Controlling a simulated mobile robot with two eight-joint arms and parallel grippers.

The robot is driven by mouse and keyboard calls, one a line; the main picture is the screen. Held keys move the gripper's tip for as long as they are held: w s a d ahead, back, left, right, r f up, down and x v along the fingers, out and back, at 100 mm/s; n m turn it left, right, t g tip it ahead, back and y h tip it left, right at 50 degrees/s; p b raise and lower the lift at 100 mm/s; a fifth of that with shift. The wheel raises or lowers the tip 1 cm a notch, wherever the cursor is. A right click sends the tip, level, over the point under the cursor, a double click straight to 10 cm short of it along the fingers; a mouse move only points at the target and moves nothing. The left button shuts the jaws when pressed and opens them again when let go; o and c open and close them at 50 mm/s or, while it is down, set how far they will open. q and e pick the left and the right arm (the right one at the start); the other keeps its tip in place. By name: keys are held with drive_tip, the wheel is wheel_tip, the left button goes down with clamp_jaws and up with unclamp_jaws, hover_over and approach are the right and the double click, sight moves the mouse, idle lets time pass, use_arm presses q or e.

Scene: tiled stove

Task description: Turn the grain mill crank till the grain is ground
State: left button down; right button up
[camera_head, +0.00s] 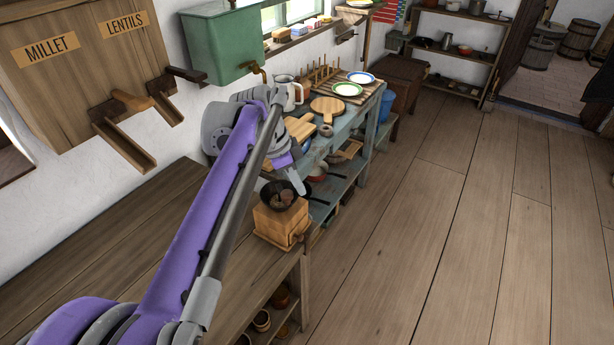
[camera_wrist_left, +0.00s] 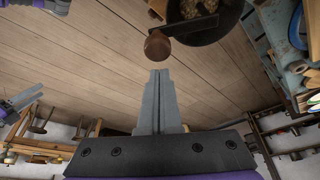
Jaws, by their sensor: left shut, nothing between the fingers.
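The grain mill (camera_head: 281,222) is a wooden box near the right edge of the wooden counter, with a dark round hopper (camera_head: 272,191) on top. In the left wrist view the hopper (camera_wrist_left: 225,30) holds brown lumpy grain. The crank's dark bar (camera_wrist_left: 192,27) crosses the hopper rim and ends in a brown round knob (camera_wrist_left: 158,46). My left gripper (camera_wrist_left: 159,73) is shut and empty, its fingertips just short of the knob with a small gap in the picture. In the head view it (camera_head: 303,186) is above the mill, partly hidden. A grey gripper, probably my right (camera_wrist_left: 22,100), shows at the left edge.
A blue workbench (camera_head: 345,150) behind the mill carries plates, a board and a mug. A wooden millet and lentils dispenser (camera_head: 85,60) with chutes and a green tank (camera_head: 222,45) hang on the wall. The plank floor (camera_head: 450,220) at right is clear.

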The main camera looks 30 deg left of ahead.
sight(290, 196)
use_arm(q)
drive_tip(key=shift+s+a, duration=0.2)
drive_tip(key=shift+a, duration=0.05)
drive_tip(key=shift+s+a+m+p, duration=0.25)
drive_tip(key=shift+s+m+p, duration=0.3)
drive_tip(key=shift+m, duration=0.25)
use_arm(e)
drive_tip(key=shift+w+r, duration=0.15)
drive_tip(key=shift+r, duration=0.5)
use_arm(q)
drive_tip(key=shift+s+a+r+m+g+h+p, duration=0.1)
drive_tip(key=shift+s+a+m+g+h+p, duration=0.3)
drive_tip(key=shift+m+p, duration=0.55)
drive_tip(key=shift+s+a+m+g+p, duration=0.45)
drive_tip(key=shift+a+m, duration=0.4)
drive_tip(key=shift+m, duration=0.35)
drive_tip(key=shift+s+a+m+g+p, duration=0.4)
drive_tip(key=shift+a+m+p, duration=0.2)
drive_tip(key=shift+a+m, duration=0.45)
drive_tip(key=shift+s+a+m+g+p, duration=0.45)
drive_tip(key=shift+a+m, duration=0.25)
drive_tip(key=shift+m, duration=0.6)
use_arm(e)
wheel_tip(290, 196, up, 6)
drive_tip(key=w, duration=0.1)
drive_tip(key=shift+w, duration=0.3)
use_arm(q)
drive_tip(key=shift+a, duration=0.1)
drive_tip(key=shift+w, duration=0.1)
